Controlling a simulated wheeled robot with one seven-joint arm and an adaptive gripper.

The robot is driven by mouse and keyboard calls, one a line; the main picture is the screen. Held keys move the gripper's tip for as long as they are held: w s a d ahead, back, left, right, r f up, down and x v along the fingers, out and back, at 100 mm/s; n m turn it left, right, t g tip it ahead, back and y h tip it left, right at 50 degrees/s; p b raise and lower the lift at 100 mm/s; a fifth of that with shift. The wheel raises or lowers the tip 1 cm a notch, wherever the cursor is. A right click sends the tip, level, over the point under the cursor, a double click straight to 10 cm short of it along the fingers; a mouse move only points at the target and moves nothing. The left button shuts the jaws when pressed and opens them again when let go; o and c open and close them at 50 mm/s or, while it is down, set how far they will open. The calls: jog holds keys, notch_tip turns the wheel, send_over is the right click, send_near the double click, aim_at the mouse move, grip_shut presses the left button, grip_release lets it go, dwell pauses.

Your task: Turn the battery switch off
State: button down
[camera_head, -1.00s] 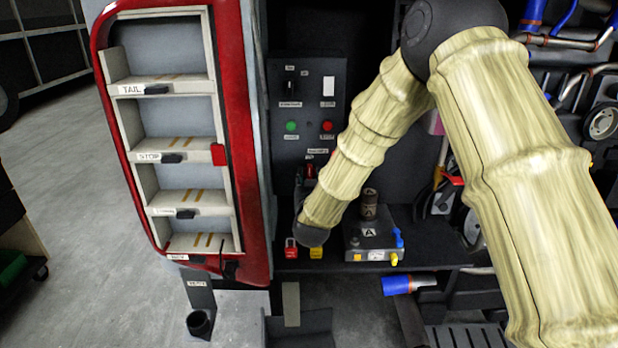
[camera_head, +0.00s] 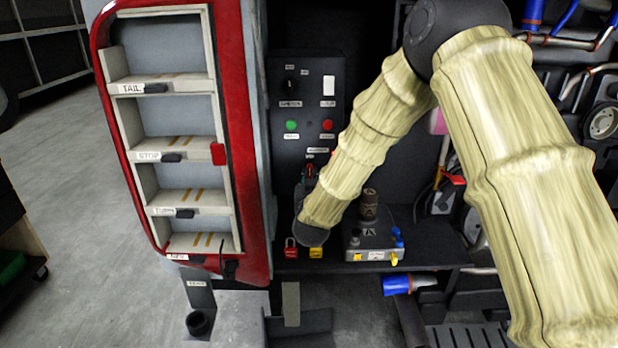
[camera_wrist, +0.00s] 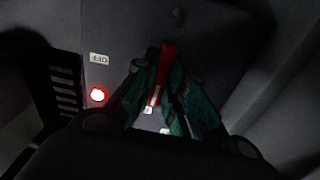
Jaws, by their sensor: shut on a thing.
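The battery switch has a red handle, seen in the wrist view (camera_wrist: 168,50) and small on the dark panel in the head view (camera_head: 310,171). In the wrist view the green fingers of my gripper (camera_wrist: 165,74) close in on both sides of the red handle and hold it. A small white label reading OFF (camera_wrist: 99,58) sits to the left of the handle. In the head view my wrist is in front of the lower panel, and my gripper is mostly hidden there. The exact angle of the handle is hard to read.
A red light (camera_wrist: 97,95) glows left of the fingers. The dark panel (camera_head: 283,77) also carries a green button (camera_head: 291,126) and a red button (camera_head: 327,125). Red and yellow padlocks sit below. A red-framed lamp housing (camera_head: 243,130) stands close on the left.

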jog(key=shift+f+m+b, duration=0.15)
jog(key=shift+m+b, duration=1.4)
jog(key=shift+m, duration=1.15)
